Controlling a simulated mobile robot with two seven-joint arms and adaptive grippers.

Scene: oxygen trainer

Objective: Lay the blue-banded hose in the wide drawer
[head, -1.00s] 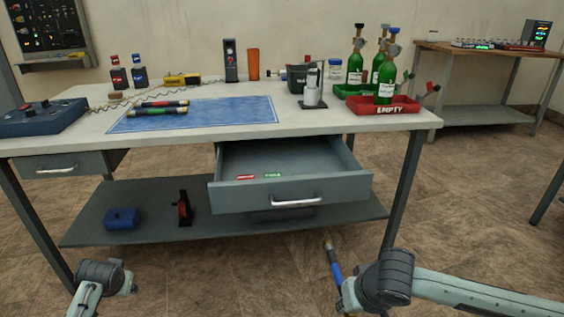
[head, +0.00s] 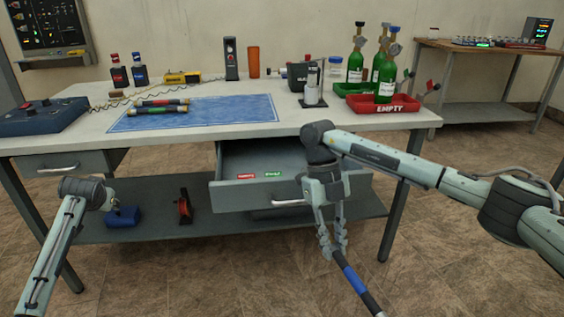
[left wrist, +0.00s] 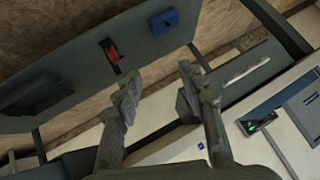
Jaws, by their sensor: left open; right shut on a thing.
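The blue-banded hose (head: 355,280) is dark with a blue band and a pale end. It hangs tilted below my right gripper (head: 333,255), which is shut on its upper end in front of the wide drawer. The wide drawer (head: 236,196) is pulled open under the table and holds a red tag and a green tag; my right arm hides part of its right side and handle. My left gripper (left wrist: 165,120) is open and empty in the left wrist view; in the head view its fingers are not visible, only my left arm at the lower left.
The table (head: 295,128) carries a blue mat (head: 230,110) with other banded hoses, a red EMPTY tray (head: 405,104) and green bottles. A narrower drawer (head: 50,165) is at left. A blue box (head: 123,216) and a red item (head: 184,207) are on the lower shelf.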

